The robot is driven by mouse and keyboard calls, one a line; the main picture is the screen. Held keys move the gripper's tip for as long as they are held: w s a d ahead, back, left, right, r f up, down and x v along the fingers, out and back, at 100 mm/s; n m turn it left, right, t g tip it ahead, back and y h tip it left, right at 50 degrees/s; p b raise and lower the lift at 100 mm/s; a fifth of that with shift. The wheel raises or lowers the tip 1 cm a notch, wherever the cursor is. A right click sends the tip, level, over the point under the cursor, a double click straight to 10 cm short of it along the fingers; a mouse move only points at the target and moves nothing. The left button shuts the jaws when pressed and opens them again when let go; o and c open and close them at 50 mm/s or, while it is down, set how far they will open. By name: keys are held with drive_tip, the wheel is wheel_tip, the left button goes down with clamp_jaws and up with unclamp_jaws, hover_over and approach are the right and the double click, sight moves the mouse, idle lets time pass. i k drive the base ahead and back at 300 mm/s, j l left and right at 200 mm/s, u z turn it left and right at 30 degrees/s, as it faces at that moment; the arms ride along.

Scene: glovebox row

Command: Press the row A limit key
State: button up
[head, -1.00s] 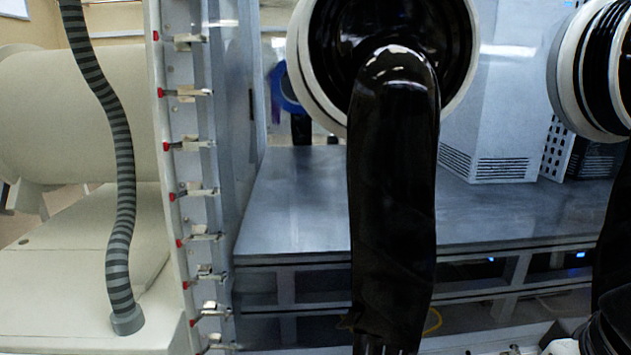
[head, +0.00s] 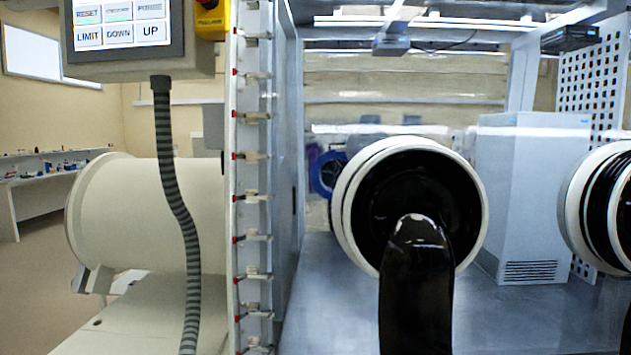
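A control panel (head: 193,62) with a lit white screen hangs at the top left of the head view, partly cut off by the top edge. Its LIMIT key (head: 89,38) is at the lower left of the screen, left of the DOWN key (head: 119,36) and the UP key (head: 151,31). The RESET key (head: 88,14) is above LIMIT. No row label is visible on the part of the panel in view. My gripper is not in view.
A striped grey hose (head: 178,215) runs down from the panel. A black glove (head: 416,290) hangs from a round port (head: 352,205) in the glovebox front. A yellow-cased button (head: 212,20) adjoins the panel.

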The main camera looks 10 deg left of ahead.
sight(87, 37)
drive_tip(key=u, duration=1.4)
